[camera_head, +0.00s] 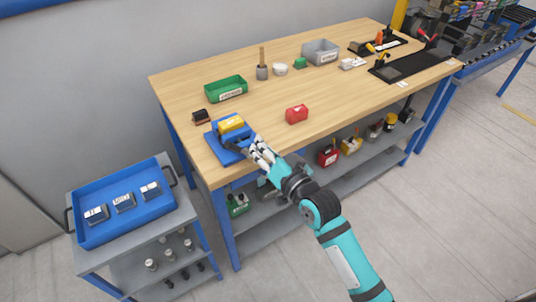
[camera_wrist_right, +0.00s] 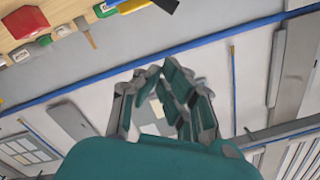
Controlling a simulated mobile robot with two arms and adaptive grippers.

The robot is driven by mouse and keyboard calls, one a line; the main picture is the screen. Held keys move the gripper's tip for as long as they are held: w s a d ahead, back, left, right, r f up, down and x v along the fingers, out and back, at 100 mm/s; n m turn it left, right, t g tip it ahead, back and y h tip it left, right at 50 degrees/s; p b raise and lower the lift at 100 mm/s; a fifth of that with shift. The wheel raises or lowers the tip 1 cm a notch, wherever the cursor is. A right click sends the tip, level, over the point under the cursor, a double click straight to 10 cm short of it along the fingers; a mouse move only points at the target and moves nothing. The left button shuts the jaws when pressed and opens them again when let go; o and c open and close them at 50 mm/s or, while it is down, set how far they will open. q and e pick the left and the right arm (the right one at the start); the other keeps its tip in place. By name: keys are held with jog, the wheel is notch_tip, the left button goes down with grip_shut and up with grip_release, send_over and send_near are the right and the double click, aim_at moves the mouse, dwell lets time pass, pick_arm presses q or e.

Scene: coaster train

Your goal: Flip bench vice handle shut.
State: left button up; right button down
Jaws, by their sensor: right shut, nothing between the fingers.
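The bench vice (camera_head: 217,150) is a blue block on a blue base at the near left corner of the wooden table, with a yellow piece (camera_head: 231,124) on top. A dark bar, seemingly its handle (camera_head: 236,146), lies low at its near right side. My right gripper (camera_head: 256,146) is just right of this bar, shut and empty; I cannot tell whether it touches the bar. My left gripper is not in view.
A red block (camera_head: 297,114), a green bin (camera_head: 226,89), a small black box (camera_head: 202,117) and a grey bin (camera_head: 320,51) stand on the table (camera_head: 270,100). A blue tray (camera_head: 122,224) sits on a cart at the left. The table's middle is mostly clear.

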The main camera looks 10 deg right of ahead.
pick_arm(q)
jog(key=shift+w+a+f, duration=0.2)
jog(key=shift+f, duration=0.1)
pick_arm(e)
jog(key=shift+v, duration=1.2)
